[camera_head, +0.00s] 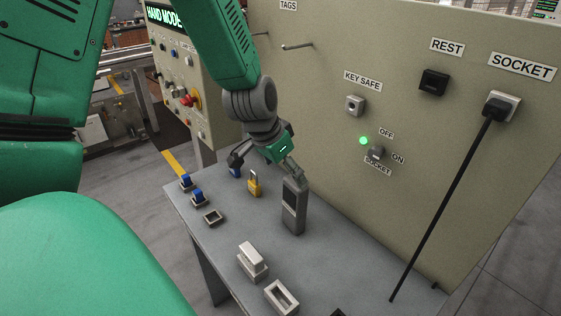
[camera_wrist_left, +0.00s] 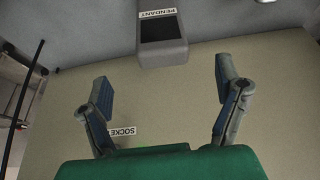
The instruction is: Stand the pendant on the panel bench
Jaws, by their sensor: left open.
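The pendant (camera_head: 294,210), a dark grey box with a black screen, stands upright on the grey panel bench (camera_head: 225,250), near the panel. In the left wrist view the pendant (camera_wrist_left: 163,52), labelled PENDANT, is at top centre, beyond the fingertips and lined up with the gap between them. My left gripper (camera_head: 266,170) is above the bench with its fingers spread and nothing between them. One finger overlaps the pendant's top edge in the head view. The left gripper (camera_wrist_left: 163,76) also shows wide open in the wrist view. My right gripper is out of view.
A yellow padlock (camera_head: 255,184), blue-topped parts (camera_head: 198,197), a dark square holder (camera_head: 213,217) and pale connector blocks (camera_head: 252,261) are on the bench. The upright panel (camera_head: 330,110) bounds its back. A black cable (camera_head: 440,210) slants down from the socket.

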